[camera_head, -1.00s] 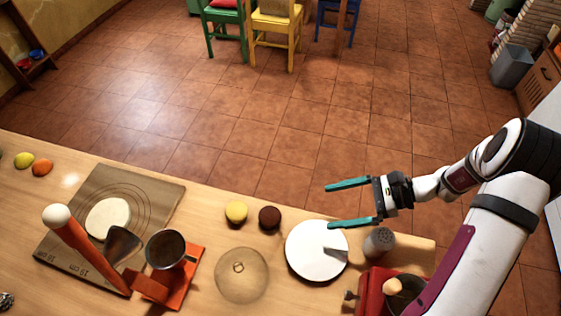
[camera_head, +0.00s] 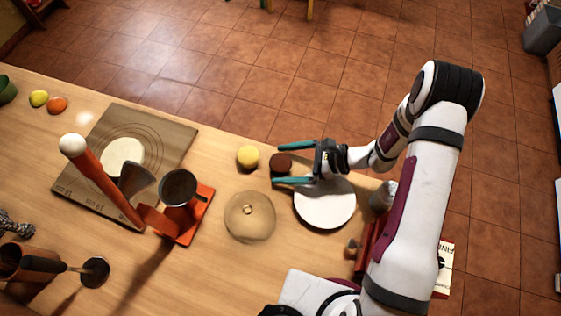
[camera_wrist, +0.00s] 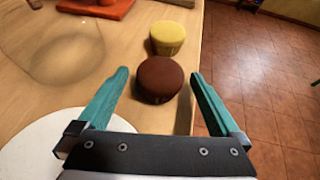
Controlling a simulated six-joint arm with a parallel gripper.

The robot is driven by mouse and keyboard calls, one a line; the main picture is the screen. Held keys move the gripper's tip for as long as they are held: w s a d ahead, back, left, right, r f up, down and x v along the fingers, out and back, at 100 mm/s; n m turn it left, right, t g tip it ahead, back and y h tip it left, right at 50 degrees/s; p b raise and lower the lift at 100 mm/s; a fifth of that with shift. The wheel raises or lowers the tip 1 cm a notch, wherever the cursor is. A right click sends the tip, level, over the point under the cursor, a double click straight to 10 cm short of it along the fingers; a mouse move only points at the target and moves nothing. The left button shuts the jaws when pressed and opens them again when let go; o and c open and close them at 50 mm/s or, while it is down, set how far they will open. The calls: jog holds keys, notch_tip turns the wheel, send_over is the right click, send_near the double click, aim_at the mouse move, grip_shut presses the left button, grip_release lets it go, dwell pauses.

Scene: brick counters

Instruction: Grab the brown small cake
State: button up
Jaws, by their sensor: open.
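The brown small cake (camera_head: 281,162) sits on the wooden counter near its far edge, just right of a yellow small cake (camera_head: 247,156). My gripper (camera_head: 277,164) is open, with its teal fingers on either side of the brown cake in the head view. In the wrist view the brown cake (camera_wrist: 159,78) lies between and slightly ahead of the two fingertips (camera_wrist: 160,74), apart from both. The yellow cake (camera_wrist: 167,38) is just beyond it. Nothing is held.
A white round plate (camera_head: 325,207) lies close beside the gripper. A domed cover (camera_head: 249,217) stands to the left of the plate. A shaker (camera_head: 381,196) is right of the plate. The counter's edge drops to the tiled floor beside the cakes.

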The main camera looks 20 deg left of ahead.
jog(key=c, duration=1.4)
jog(key=shift+r, duration=0.15)
